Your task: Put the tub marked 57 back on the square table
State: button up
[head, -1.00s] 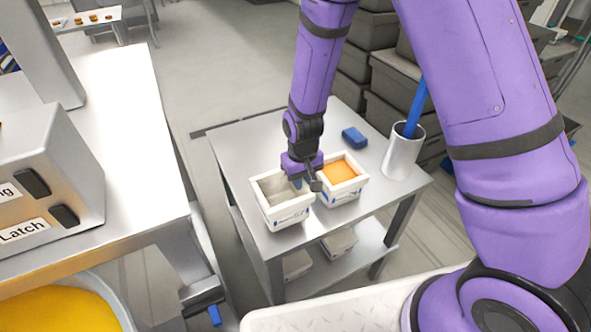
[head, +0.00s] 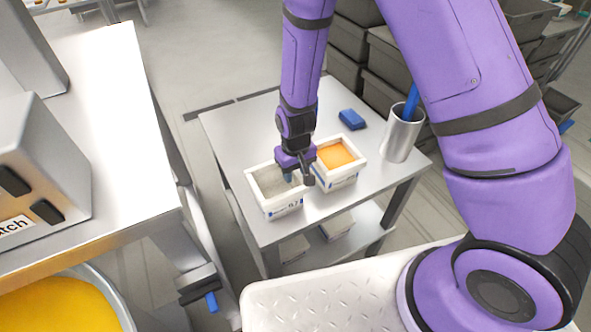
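A white tub (head: 262,204) with grey contents stands on the small metal table (head: 230,138), near its front left edge. Its front label is too small to read surely; it ends in what looks like a 7. My gripper (head: 298,179) points down at this tub's right wall, one finger inside the tub and one outside. The fingers look spread wider than the wall, so it appears open. The tub appears to rest on the tabletop.
A second white tub (head: 340,181) with orange contents stands close on the right. Behind are a blue block (head: 352,119) and a metal cup (head: 399,140) with a blue handle. A larger bench (head: 110,180) is at left. The table's back left is clear.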

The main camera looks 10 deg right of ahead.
jog(key=s+d+r+t, duration=0.1)
jog(key=d+r, duration=0.1)
jog(key=r, duration=0.9)
jog(key=d+r, duration=0.3)
jog(key=r, duration=0.8)
jog(key=s+d+r+m+t, duration=0.1)
jog(key=s+d+r+t, duration=0.1)
jog(key=s+d+r, duration=0.5)
jog(key=s+d+r+m+t, duration=0.2)
jog(key=s+d+r, duration=0.5)
jog(key=s+r, duration=0.5)
jog(key=shift+r, duration=0.35)
